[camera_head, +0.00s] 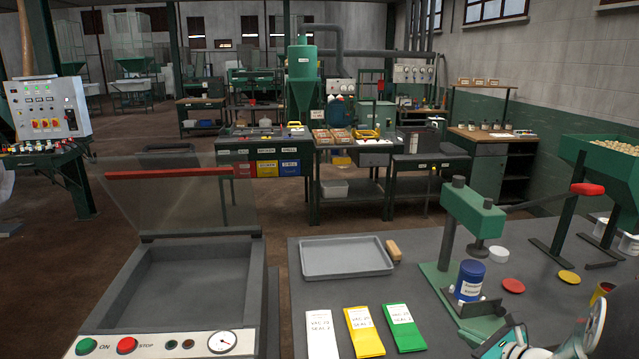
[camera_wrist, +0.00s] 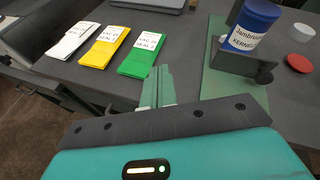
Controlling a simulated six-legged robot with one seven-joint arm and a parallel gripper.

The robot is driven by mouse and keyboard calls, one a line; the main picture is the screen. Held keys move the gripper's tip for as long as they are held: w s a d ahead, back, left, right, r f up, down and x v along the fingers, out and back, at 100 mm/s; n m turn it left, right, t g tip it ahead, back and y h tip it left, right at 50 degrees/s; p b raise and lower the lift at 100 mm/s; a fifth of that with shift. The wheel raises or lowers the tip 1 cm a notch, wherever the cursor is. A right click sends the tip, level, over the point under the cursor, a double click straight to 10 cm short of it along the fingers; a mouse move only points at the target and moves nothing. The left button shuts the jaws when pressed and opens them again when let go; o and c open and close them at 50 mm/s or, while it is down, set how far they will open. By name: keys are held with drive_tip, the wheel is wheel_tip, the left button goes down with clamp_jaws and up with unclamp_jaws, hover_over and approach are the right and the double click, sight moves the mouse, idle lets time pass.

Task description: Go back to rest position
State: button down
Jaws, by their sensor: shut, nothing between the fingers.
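My gripper (camera_head: 488,348) is at the bottom right of the head view, with my arm partly cut off by the frame edge. In the wrist view its fingers (camera_wrist: 157,82) are together and empty, pointing toward the workbench. They are beside the green packet (camera_wrist: 143,56), which also shows in the head view (camera_head: 404,328). A blue labelled jar (camera_head: 469,281) stands in the green press (camera_head: 472,222); it also shows in the wrist view (camera_wrist: 249,28). The gripper's height above the bench is hard to tell.
A white packet (camera_head: 319,335) and a yellow packet (camera_head: 363,333) lie beside the green one. A grey tray (camera_head: 345,270) is behind them. A vacuum sealer (camera_head: 190,290) with a raised clear lid stands at left. Red (camera_head: 513,286) and yellow (camera_head: 569,277) lids lie right of the press.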

drive_tip(key=s+a+r+n+g+y, duration=0.1)
drive_tip(key=s+a+r+n+g, duration=0.3)
drive_tip(key=a+n, duration=0.5)
drive_tip(key=s+a+r+n+g+y, duration=0.2)
drive_tip(key=s+a+r+n+g, duration=0.3)
drive_tip(key=a, duration=0.6)
drive_tip(key=s+a+r+n+h, duration=0.1)
drive_tip(key=s+n+h, duration=0.2)
drive_tip(key=s+n, duration=0.2)
drive_tip(key=s+a+r+n+t+h, duration=0.1)
drive_tip(key=s+n+h, duration=0.3)
drive_tip(key=n, duration=0.6)
drive_tip(key=shift+s+a+r+n+t, duration=0.3)
drive_tip(key=shift+s+r, duration=0.5)
drive_tip(key=shift+s, duration=0.35)
